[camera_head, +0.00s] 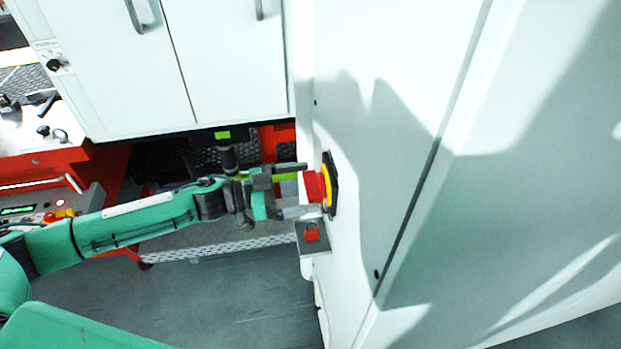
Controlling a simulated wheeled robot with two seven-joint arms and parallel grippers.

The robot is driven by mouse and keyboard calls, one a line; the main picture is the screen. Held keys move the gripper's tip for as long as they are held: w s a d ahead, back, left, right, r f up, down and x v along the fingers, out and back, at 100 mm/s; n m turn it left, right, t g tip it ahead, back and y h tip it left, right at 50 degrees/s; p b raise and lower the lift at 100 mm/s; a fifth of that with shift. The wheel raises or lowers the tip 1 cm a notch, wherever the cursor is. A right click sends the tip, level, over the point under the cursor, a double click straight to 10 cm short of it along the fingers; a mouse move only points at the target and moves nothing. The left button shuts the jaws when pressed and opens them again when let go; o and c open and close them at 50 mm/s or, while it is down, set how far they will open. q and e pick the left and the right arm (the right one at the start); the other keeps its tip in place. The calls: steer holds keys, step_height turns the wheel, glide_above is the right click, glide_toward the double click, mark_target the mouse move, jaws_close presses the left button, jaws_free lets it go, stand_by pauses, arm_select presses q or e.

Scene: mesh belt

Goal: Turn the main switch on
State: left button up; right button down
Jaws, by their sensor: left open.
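The main switch (315,187) is a red handle on a yellow and black plate, fixed to the side of the white cabinet. My left gripper (297,190) comes in from the left at the switch. Its fingers are open, one above and one below the red handle. I cannot tell whether they touch it. The handle's exact turn position is partly hidden by the fingers. My right gripper is not in view.
The white cabinet (400,90) fills the right side. White doors (225,70) hang above my arm. A red machine with a control panel (35,207) stands at left.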

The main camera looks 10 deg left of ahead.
arm_select(q)
steer(key=shift+x, duration=0.95)
steer(key=shift+w+d, duration=0.15)
steer(key=shift+d, duration=0.05)
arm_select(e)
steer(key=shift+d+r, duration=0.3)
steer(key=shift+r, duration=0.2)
arm_select(q)
steer(key=c, duration=1)
